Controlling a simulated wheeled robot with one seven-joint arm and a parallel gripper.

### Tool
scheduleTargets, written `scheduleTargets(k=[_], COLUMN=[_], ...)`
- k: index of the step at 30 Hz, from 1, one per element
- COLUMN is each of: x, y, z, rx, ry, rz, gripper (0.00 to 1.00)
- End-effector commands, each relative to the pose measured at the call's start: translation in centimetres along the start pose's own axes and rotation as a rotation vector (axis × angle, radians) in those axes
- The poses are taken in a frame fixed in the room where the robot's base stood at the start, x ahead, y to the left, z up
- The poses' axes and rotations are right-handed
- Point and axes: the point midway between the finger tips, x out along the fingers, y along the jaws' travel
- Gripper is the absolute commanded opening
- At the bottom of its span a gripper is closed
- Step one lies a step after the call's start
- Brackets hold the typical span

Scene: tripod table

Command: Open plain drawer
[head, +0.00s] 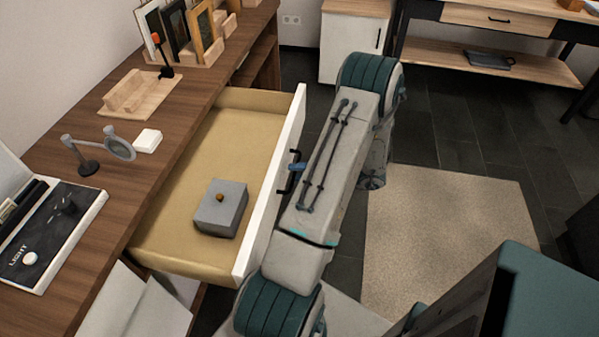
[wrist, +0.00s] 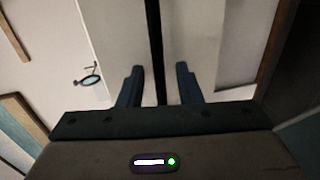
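The plain drawer has a white front (head: 272,190) and a tan inside (head: 205,140). It stands pulled far out from under the brown desk. A grey box (head: 221,207) with a small orange-brown knob lies inside it. The black handle (head: 285,184) is on the drawer's outer face, partly hidden by my arm. My gripper (head: 297,166) is at the handle, with one blue finger showing beside it. In the wrist view my gripper's two fingers (wrist: 158,85) are apart, with a dark strip between them. I cannot tell whether they touch the handle.
The desk top (head: 165,165) holds a magnifier lamp (head: 120,149), a small white block (head: 147,141), a wooden stand (head: 138,92), frames and a black panel box (head: 52,235). A beige rug (head: 445,240) lies on the dark floor. A white cabinet (head: 350,48) stands behind.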

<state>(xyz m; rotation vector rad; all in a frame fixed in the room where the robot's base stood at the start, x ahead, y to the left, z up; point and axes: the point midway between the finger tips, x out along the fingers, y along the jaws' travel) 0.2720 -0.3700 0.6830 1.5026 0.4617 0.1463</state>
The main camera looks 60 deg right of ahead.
Motion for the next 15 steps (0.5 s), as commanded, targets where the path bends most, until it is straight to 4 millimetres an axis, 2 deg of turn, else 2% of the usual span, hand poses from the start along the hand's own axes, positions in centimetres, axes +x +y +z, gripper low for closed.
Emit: scheduleTargets(k=[5, 8, 15], x=[-0.2, -1.2, -6.3], y=[0.0, 0.0, 0.0], z=[0.0, 0.1, 0.1], rx=[-0.001, -0.001, -0.002], ry=[0.001, -0.001, -0.003], rz=[0.000, -0.001, -0.002], gripper=[0.32, 0.32, 0.32])
